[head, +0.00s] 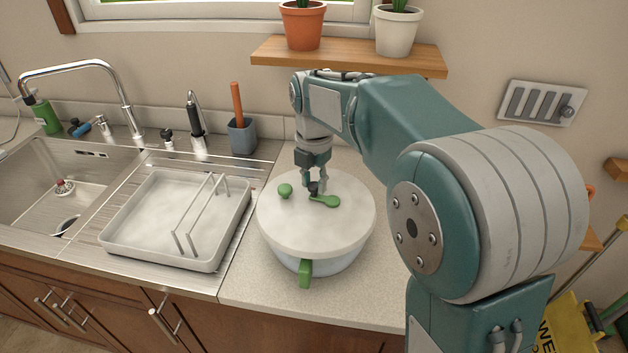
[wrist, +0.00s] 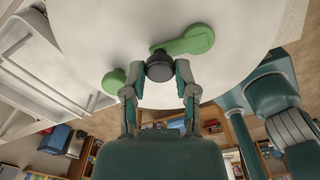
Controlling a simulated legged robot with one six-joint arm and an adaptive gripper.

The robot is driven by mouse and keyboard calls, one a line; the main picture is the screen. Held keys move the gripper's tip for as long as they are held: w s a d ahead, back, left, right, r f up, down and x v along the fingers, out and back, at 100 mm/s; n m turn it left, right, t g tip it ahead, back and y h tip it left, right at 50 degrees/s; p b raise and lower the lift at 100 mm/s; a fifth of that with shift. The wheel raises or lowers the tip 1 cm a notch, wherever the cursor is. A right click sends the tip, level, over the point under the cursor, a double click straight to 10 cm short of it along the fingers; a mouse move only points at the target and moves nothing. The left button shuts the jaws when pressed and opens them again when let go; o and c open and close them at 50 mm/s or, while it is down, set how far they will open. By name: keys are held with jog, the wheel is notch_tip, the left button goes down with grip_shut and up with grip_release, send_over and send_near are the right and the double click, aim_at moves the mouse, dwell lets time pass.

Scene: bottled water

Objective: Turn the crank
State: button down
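A round pot-like bowl with a white lid (head: 290,228) stands on the counter. On the lid is a green crank arm (head: 326,201), which also shows in the wrist view (wrist: 190,40). A black knob (wrist: 160,69) sits at the crank's end. My gripper (head: 315,187) points down over the lid at this knob. In the wrist view, my gripper's fingers (wrist: 159,78) are apart, one on each side of the black knob. I cannot tell whether both touch it. A separate round green knob (head: 285,190) sits on the lid to the left.
A white tray (head: 120,240) with a wire rack lies left of the bowl, by the sink (head: 40,200). A green handle (head: 305,273) sticks out at the bowl's front. A wooden shelf (head: 350,57) with two potted plants hangs above. Bare counter (head: 250,290) lies in front.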

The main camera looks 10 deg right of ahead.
jog(key=shift+w+m, duration=0.1)
jog(key=shift+m, duration=0.3)
